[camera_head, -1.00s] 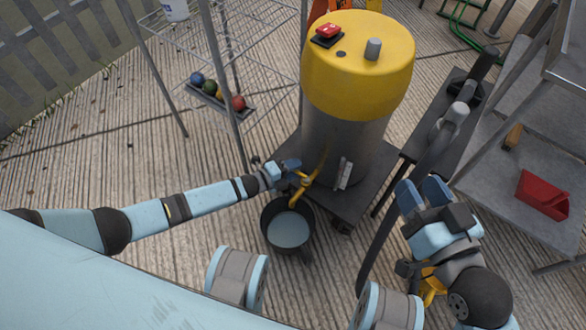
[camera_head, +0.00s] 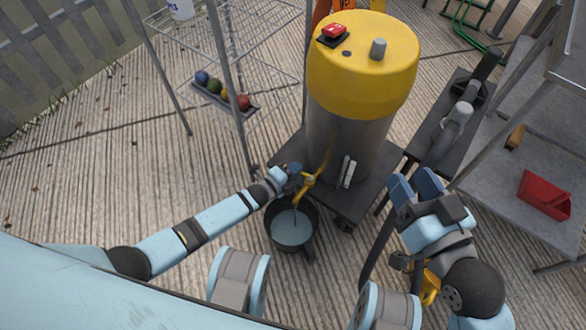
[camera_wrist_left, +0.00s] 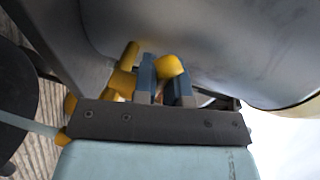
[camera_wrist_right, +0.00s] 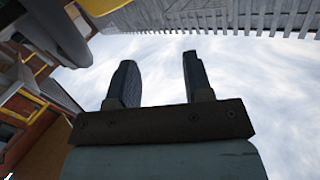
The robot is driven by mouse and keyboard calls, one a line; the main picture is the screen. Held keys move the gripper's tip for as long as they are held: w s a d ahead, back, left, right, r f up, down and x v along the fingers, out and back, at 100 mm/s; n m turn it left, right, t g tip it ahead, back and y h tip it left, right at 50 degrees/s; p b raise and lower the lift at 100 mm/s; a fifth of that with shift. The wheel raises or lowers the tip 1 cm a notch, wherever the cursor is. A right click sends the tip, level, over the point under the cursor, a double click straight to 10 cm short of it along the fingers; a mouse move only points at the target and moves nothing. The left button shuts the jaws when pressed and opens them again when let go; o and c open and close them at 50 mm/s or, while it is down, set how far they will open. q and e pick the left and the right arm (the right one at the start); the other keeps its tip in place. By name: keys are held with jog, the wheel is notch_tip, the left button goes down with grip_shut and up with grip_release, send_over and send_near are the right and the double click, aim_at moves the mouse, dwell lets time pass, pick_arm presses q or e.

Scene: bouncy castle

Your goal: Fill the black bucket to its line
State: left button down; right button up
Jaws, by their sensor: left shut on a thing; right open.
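The black bucket (camera_head: 308,207) stands upright on the decking, below the front of a steel tank with a yellow top (camera_head: 362,65). Pale grey liquid (camera_head: 287,230) lies inside it; I cannot make out a fill line. A yellow tap (camera_head: 310,182) sits low on the tank, above the bucket's rim. A thin line runs from the tap towards the bucket; I cannot tell whether it is flowing liquid. My left gripper (camera_head: 294,171) is shut on the tap's yellow handle, which the left wrist view (camera_wrist_left: 170,66) also shows. My right gripper (camera_head: 413,180) is open and empty, right of the tank.
The tank stands on a dark wheeled base (camera_head: 348,205). A wire rack (camera_head: 235,55) with coloured balls (camera_head: 243,102) stands at the back left. A grey shelf unit (camera_head: 545,160) with a red tray (camera_head: 544,194) stands at the right. The decking left of the bucket is clear.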

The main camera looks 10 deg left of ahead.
pick_arm(q)
jog(key=c, duration=1.2)
grip_release()
jog(key=shift+s+a, duration=0.1)
jog(key=shift+p+v, duration=2.5)
jog(key=shift+v, duration=4.3)
pick_arm(e)
notch_tip(320, 180, up, 7)
jog(key=t, duration=0.2)
jog(key=shift+s+d+m+t, duration=0.15)
jog(key=shift+d+m+t, duration=0.15)
jog(key=shift+m+t, duration=0.1)
pick_arm(q)
jog(key=shift+r, duration=0.1)
pick_arm(e)
jog(key=shift+r, duration=0.1)
